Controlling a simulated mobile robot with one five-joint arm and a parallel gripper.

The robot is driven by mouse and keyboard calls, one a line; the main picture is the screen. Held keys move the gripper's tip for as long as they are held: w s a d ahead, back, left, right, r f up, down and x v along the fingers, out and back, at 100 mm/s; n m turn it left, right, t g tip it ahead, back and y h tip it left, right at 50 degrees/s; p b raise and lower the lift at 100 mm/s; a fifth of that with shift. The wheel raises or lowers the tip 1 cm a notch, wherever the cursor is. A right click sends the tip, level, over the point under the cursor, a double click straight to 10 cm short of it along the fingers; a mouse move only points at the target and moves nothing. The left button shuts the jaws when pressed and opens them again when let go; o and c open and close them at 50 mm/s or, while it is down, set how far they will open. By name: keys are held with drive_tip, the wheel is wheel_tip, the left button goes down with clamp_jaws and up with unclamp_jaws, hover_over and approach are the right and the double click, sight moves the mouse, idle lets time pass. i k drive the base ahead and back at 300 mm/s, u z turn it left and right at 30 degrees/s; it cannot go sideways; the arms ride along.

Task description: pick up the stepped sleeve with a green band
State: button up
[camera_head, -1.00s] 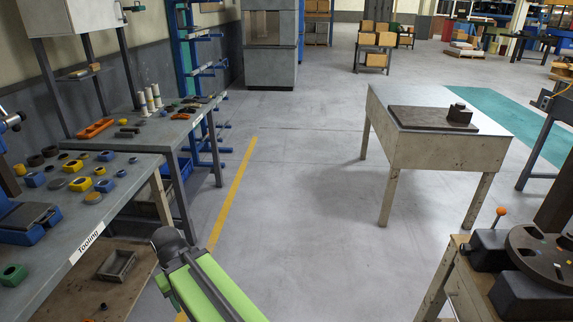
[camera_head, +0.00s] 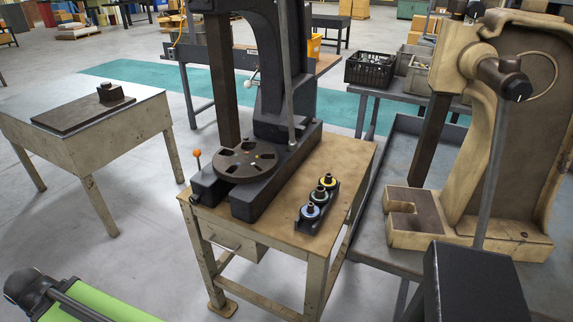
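Three small stepped sleeves stand upright in a row in a dark holder on the right part of a wooden-topped press table. The front sleeve (camera_head: 309,212) has a blue band. The middle sleeve (camera_head: 318,195) looks pale or bluish, and the rear sleeve (camera_head: 327,182) looks yellow. They are too small to tell surely which has a green band. My green arm link with a dark rounded end is at the lower left, well apart from the sleeves. My gripper's fingers do not show.
A black arbor press (camera_head: 283,75) with a round slotted plate (camera_head: 246,161) and an orange-knobbed lever (camera_head: 197,155) stands beside the sleeves. A tan press (camera_head: 505,130) is at right. A pale table (camera_head: 60,135) is at left, with open floor between. A dark box (camera_head: 472,288) fills the lower right.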

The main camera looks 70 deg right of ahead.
sight(320, 193)
drive_tip(key=z, duration=1.4)
drive_tip(key=k, duration=0.65)
drive_tip(key=u, duration=0.15)
drive_tip(key=i, duration=0.65)
drive_tip(key=z, duration=0.15)
